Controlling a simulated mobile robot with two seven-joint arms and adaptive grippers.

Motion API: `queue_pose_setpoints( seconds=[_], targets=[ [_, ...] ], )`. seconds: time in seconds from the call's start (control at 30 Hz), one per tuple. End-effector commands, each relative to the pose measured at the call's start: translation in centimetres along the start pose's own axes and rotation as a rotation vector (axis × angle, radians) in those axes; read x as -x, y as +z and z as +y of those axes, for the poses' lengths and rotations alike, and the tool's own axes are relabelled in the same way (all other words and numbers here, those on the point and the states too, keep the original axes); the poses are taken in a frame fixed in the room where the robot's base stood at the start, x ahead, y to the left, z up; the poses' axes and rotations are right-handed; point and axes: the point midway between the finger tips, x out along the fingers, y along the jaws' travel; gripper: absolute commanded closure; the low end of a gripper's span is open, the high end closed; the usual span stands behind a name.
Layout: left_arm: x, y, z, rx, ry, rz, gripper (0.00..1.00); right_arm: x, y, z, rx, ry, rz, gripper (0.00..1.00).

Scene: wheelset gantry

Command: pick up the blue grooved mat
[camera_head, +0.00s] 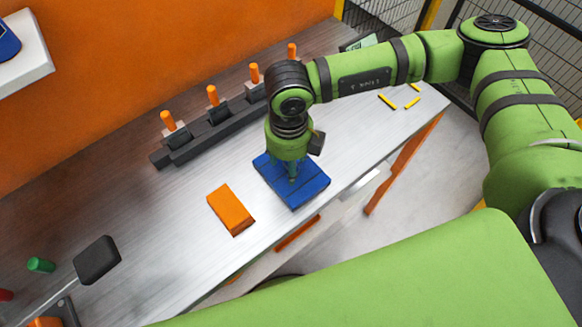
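The blue grooved mat (309,189) lies flat near the front edge of the grey workbench. My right arm comes in from the right and its wrist points down over the mat. My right gripper (293,178) is at the middle of the mat, at or just above its surface. The wrist hides most of the fingers and part of the mat's far side, so I cannot tell whether they grip it. My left gripper is not in view.
An orange block (231,209) lies just left of the mat. A dark rack with orange-topped pegs (212,110) stands behind. A black-headed mallet (97,260) and a green piece (41,265) are at lower left. Small yellow sticks (388,101) lie at right.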

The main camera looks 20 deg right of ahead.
Motion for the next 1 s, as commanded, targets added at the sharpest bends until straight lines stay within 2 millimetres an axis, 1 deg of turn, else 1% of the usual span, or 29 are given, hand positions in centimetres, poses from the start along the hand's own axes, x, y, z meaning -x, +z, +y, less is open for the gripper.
queue_pose_setpoints(
  seconds=[0.03,0.07,0.1,0.13,0.5,0.67,0.77,0.87,0.9,1.0],
  targets=[
    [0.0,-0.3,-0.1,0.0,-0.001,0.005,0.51,0.0,0.0,0.0,0.0,0.0,0.0,0.6],
    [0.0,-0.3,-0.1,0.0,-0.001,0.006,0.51,0.0,0.0,0.0,0.001,0.0,0.0,0.72],
    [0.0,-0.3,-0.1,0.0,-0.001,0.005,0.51,0.0,0.0,0.0,0.001,0.0,0.0,0.88],
    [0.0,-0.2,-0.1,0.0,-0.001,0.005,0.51,0.0,0.0,0.0,0.001,0.0,0.0,1.0],
    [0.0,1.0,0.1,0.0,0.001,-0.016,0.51,0.1,0.0,0.0,0.0,0.0,-0.001,1.0],
    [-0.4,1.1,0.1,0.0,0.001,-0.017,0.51,0.7,0.1,0.0,0.0,-0.001,-0.003,1.0],
    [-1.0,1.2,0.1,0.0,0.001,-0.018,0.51,1.6,0.1,0.0,0.0,0.0,-0.004,1.0],
    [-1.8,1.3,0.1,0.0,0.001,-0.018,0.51,3.2,0.2,0.1,0.001,0.001,-0.006,1.0],
    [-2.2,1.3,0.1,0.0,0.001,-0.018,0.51,4.0,0.2,0.0,0.002,0.0,-0.007,1.0],
    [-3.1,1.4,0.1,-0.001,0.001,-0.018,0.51,5.1,0.0,-2.6,-0.009,-0.001,-0.005,1.0]
  ],
)
